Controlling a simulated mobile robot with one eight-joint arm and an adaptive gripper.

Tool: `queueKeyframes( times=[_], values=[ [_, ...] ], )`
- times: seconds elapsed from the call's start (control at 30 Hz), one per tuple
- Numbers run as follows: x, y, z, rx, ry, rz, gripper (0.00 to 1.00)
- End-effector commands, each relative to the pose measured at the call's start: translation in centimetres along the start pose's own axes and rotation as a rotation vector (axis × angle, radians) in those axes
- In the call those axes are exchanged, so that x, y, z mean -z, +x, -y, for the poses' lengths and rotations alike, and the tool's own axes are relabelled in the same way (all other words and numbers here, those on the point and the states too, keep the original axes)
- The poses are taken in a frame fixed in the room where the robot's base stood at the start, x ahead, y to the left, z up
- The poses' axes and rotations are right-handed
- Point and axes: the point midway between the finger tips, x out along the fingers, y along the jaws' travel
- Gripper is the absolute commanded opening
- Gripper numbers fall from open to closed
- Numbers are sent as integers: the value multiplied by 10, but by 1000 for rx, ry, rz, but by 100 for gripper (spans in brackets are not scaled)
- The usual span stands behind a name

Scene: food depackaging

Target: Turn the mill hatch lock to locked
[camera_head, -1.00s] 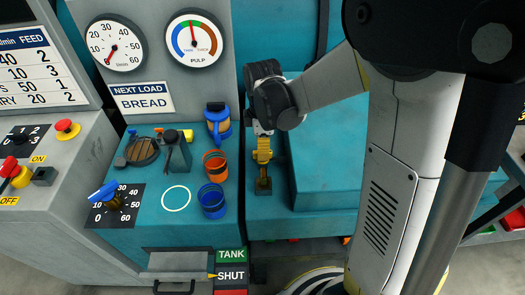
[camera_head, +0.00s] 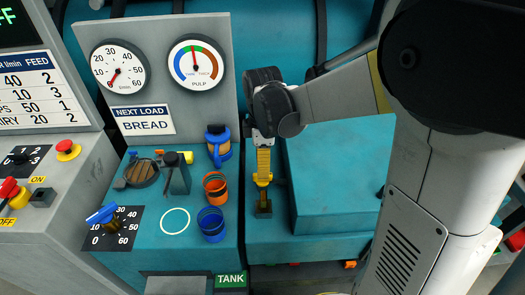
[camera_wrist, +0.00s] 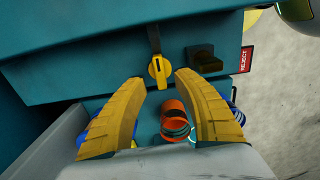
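A yellow rotary knob (camera_wrist: 159,68), apparently the hatch lock, shows in the wrist view on the face of a teal housing (camera_wrist: 90,58). It points upright in that picture, with a dark bar at its upper end. I cannot read any lock marking. My gripper (camera_wrist: 161,78) is open and empty, its yellow fingers on either side below the knob and apart from it. In the head view my gripper (camera_head: 263,178) hangs beside the teal box, just above a small dark block (camera_head: 263,209). The knob cannot be made out there.
A dark block (camera_wrist: 205,58) and a red REJECT label (camera_wrist: 246,59) are right of the knob. A blue-handled dial (camera_head: 102,215) is farther left.

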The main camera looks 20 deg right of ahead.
Motion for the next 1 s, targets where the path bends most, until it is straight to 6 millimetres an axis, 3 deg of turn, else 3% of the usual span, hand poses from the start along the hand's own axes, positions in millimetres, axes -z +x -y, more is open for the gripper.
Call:
queueKeyframes(
  times=[0.2, 0.4, 1.0],
  values=[
    [0, -49, 1, 0, 0, 0, 36],
    [0, -74, 0, 0, 0, 0, 36],
    [-1, -81, 4, -12, 26, -4, 36]
  ],
)
